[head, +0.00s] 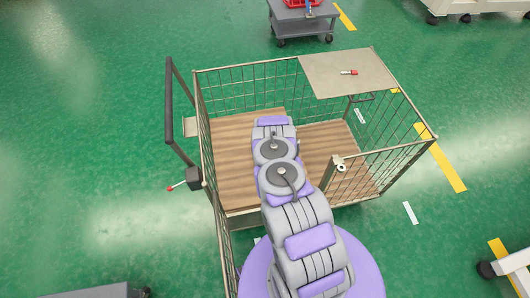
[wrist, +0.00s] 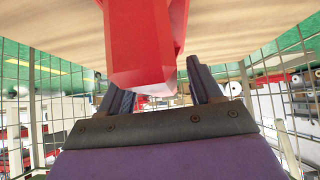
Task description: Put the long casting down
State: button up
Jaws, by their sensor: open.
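The long casting (wrist: 142,45) is a red, faceted bar in the wrist view, running from the top edge down to a blunt end near the picture's middle. My gripper (wrist: 158,68) is open, with one dark finger on each side of the casting's near end. Whether either finger touches it cannot be told. The casting lies against or very close to a pale wooden surface (wrist: 230,22) at the top of that view. In the head view my arm reaches into a wire cage cart (head: 203,130) and hides both gripper and casting.
The cart has a brown plank floor (head: 235,150), mesh sides and a dark handle (head: 169,100) at left. A beige corner shelf (head: 325,68) carries a small red-and-grey item (head: 349,72). A grey trolley (head: 303,22) stands behind. Green floor around the cart is mostly clear.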

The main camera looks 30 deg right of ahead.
jog(key=p+v, duration=0.4)
jog(key=v, duration=0.8)
jog(key=w+a+r+g+y, duration=0.1)
jog(key=w+a+r, duration=0.15)
jog(key=r, duration=0.25)
jog(key=w+a+r+n+y, duration=0.1)
jog(key=a+r, duration=0.3)
jog(key=r, duration=0.1)
jog(key=w+a+r+g+y, duration=0.1)
jog(key=w+a+r, duration=0.15)
jog(key=r, duration=0.25)
jog(key=s+a+r+n+g, duration=0.1)
jog(key=s+a+r, duration=0.25)
jog(key=r, duration=0.45)
jog(key=s+a+r+n+g, duration=0.1)
jog(key=s+a+r+g, duration=0.2)
jog(key=r, duration=0.6)
jog(key=s+a+r+g, duration=0.1)
jog(key=s+r, duration=0.6)
jog(key=s, duration=0.4)
jog(key=s+a+r+g, duration=0.1)
jog(key=s+r+g, duration=0.1)
jog(key=s+r, duration=0.5)
jog(key=s+a+r+g, duration=0.1)
jog(key=s+r, duration=0.6)
jog(key=s, duration=1)
jog(key=shift+a+h, duration=0.15)
jog(key=shift+h, duration=0.15)
jog(key=shift+s, duration=0.1)
